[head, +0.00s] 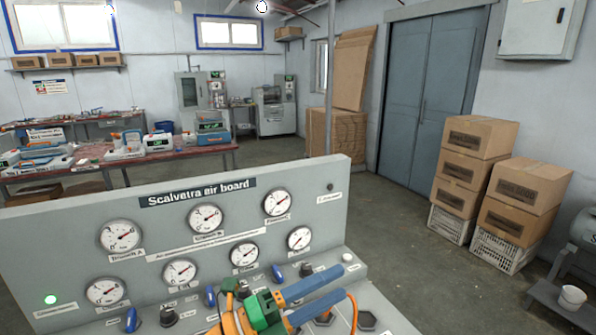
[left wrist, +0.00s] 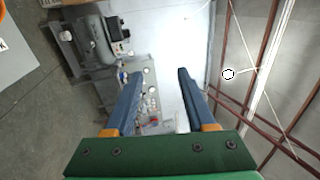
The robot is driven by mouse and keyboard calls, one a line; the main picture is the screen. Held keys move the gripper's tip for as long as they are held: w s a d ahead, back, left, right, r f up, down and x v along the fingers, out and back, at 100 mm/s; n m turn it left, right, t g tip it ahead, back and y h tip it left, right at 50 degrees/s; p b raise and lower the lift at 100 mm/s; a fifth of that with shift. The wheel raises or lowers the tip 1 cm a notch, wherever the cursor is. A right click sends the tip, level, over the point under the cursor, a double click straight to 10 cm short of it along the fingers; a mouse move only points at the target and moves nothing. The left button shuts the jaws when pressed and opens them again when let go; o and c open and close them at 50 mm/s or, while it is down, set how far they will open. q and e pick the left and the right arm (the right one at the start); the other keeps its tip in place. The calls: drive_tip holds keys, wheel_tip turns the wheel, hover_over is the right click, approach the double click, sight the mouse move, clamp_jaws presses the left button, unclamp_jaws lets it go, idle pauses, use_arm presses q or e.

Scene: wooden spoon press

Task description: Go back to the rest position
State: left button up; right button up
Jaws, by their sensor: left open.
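My left gripper (head: 343,284) is at the bottom middle of the head view, over the lower ledge of the grey air board (head: 70,225). Its two blue fingers point to the right and stand apart, with nothing between them. In the left wrist view the same fingers (left wrist: 160,73) are spread and empty. The arm behind the gripper hides part of the ledge and its fittings. I cannot tell whether the gripper touches the board. My right gripper is not in view.
The board has several round gauges (head: 121,236), blue levers (head: 131,319), dark knobs and a lit green lamp (head: 51,299). Stacked cardboard boxes (head: 480,137) on white crates and a white bucket (head: 572,297) stand right. Red workbenches (head: 200,153) are behind. The floor between is clear.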

use_arm(q)
drive_tip(key=w+a+f+n+t+y, duration=0.1)
drive_tip(key=w+a+n+t+y, duration=0.1)
drive_tip(key=a+n+t+y, duration=0.7)
drive_tip(key=w+a+f+n+t+y, duration=0.15)
drive_tip(key=a+n+t+y, duration=0.3)
drive_tip(key=n, duration=0.75)
drive_tip(key=s+a+f+n+g+y, duration=0.4)
drive_tip(key=a+f+n+g+y, duration=0.4)
drive_tip(key=f, duration=0.5)
drive_tip(key=s+f+g+h, duration=0.2)
drive_tip(key=s+f+g, duration=0.3)
drive_tip(key=s+f, duration=0.3)
drive_tip(key=s+f+g+h, duration=0.1)
drive_tip(key=s+f+g, duration=0.45)
drive_tip(key=s, duration=0.45)
drive_tip(key=s+f+g+b, duration=0.1)
drive_tip(key=s+f+b, duration=0.15)
drive_tip(key=f, duration=0.95)
drive_tip(key=s+f+b, duration=0.2)
drive_tip(key=f+b, duration=0.2)
drive_tip(key=f, duration=0.9)
drive_tip(key=s+a+f+g+b, duration=0.1)
drive_tip(key=s+a+f+b, duration=0.1)
drive_tip(key=s+f, duration=0.9)
drive_tip(key=shift+s+f+b, duration=0.2)
drive_tip(key=shift+f+b, duration=0.6)
drive_tip(key=shift+f, duration=0.1)
